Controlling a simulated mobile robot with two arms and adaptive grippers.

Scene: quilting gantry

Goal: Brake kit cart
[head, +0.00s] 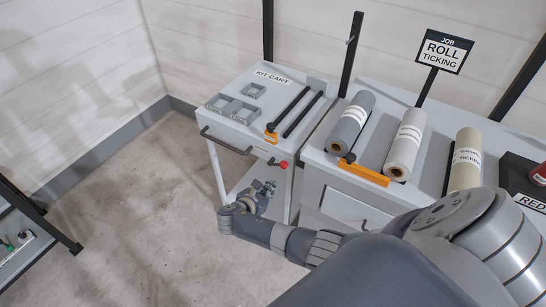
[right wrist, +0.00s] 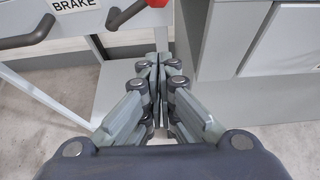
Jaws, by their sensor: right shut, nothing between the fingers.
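The grey kit cart (head: 238,126) stands against the wall, with a "KIT CART" label on its top. Its brake lever (right wrist: 125,16) sticks out from the front panel and ends in a red knob (head: 283,164). In the right wrist view the knob (right wrist: 157,3) is cut off by the top edge, near a "BRAKE" label (right wrist: 74,4). My right gripper (head: 265,187) is in front of the cart, below the knob and apart from it. In the right wrist view its fingers (right wrist: 155,64) are together and empty. My left gripper is not in view.
The cart's dark handle (head: 223,142) spans its front. To the right, a bench (head: 349,204) holds grey, white and ticking rolls, close beside the cart. A "ROLL TICKING" sign (head: 444,51) stands behind. A dark rack (head: 33,216) is at far left. Floor left of the cart is clear.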

